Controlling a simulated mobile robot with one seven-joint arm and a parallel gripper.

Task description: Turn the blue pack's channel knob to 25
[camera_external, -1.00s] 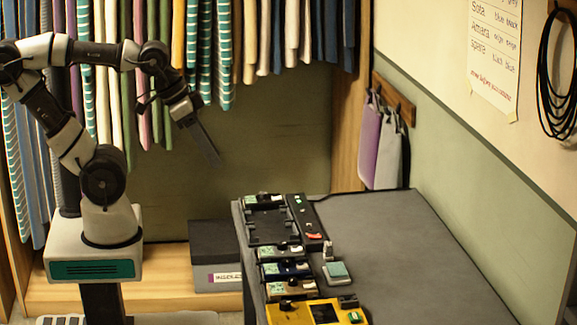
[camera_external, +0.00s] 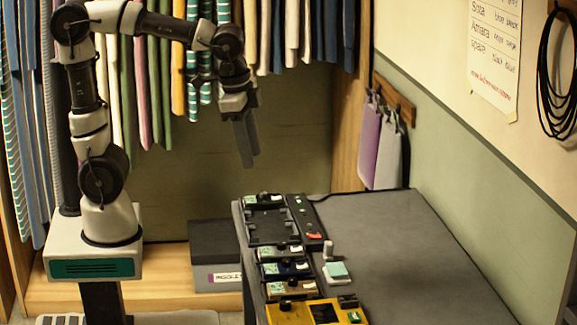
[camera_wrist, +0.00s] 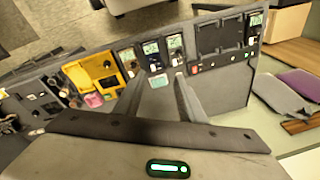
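A yellow device (camera_external: 315,313) lies at the row's near end. An empty black tray (camera_external: 268,228) and a black strip with a red switch (camera_external: 306,216) are at the far end. A green-topped pad (camera_external: 337,271) lies right of the packs. The table's right side is clear.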

